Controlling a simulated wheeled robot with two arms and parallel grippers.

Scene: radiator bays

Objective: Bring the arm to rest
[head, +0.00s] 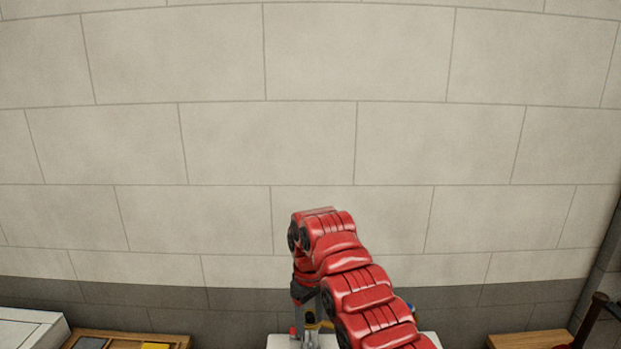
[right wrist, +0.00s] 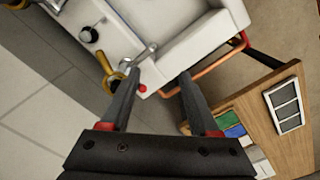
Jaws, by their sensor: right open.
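My right arm (head: 345,278), in red segments, rises from the bottom of the head view and bends over at its top. My right gripper (head: 308,318) points down from the arm's end above a white unit (head: 280,342). In the right wrist view my right gripper (right wrist: 160,78) has its two dark fingers apart, with nothing held between them. The white unit (right wrist: 205,40) lies beyond the fingertips there. A small red knob (right wrist: 142,88) and a yellow ring (right wrist: 112,84) show near the left finger. My left gripper is not in view.
A pale block wall (head: 230,140) fills most of the head view. Wooden tops stand at lower left (head: 180,340) and lower right (head: 515,340). A copper-coloured pipe (right wrist: 215,65) runs along the unit. A wooden top (right wrist: 290,145) with coloured items is at right in the wrist view.

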